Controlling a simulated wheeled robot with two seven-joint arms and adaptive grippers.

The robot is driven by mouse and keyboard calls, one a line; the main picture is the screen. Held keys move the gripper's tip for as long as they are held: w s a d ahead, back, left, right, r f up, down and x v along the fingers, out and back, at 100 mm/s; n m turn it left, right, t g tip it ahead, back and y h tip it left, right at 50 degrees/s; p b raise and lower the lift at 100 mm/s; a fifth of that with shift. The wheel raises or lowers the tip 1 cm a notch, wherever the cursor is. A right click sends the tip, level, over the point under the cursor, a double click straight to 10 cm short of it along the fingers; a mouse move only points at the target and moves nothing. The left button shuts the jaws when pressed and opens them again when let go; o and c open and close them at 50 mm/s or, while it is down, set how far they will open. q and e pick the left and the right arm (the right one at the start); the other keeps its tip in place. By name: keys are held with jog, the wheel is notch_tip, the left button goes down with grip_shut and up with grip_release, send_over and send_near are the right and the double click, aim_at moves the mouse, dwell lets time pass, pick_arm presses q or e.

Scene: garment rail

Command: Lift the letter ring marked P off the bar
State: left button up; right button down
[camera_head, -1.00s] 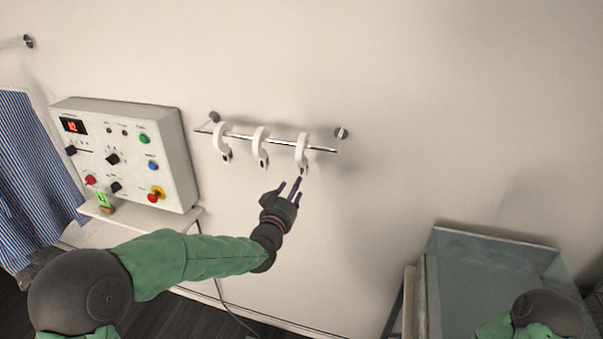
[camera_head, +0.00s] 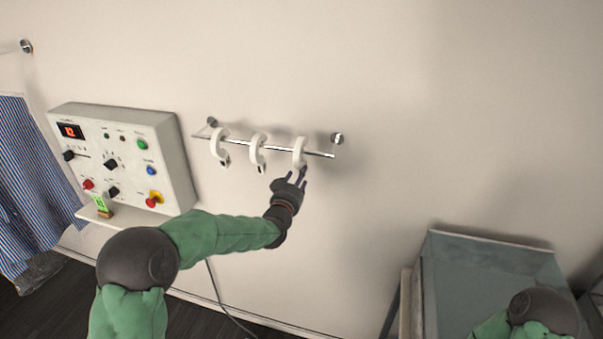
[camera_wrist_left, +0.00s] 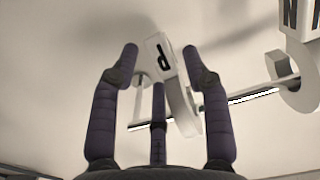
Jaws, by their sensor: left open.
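The white letter ring marked P (camera_wrist_left: 162,57) hangs on the metal bar in the left wrist view. In the head view it is the rightmost ring (camera_head: 299,150), near the bar's right end; its letter cannot be read there. My left gripper (camera_head: 297,174) is at the lower part of this ring. In the left wrist view my left gripper (camera_wrist_left: 161,62) is open, with a finger on either side of the P tag. I cannot tell whether the fingers touch it. The bar (camera_head: 279,146) is fixed to the wall. My right gripper is out of view.
Two more white rings hang to the left, a middle one (camera_head: 257,150) and a left one (camera_head: 219,146). A control panel box (camera_head: 122,155) is on the wall at left. A grey bin (camera_head: 490,241) stands at lower right. The wall right of the bar is clear.

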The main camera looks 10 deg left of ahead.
aim_at(302, 164)
pick_arm(q)
jog(key=shift+w+b, duration=0.4)
jog(key=shift+w, duration=1.45)
grip_shut()
jog(key=shift+r, duration=0.15)
jog(key=shift+r, duration=1.4)
jog(key=shift+s, duration=0.1)
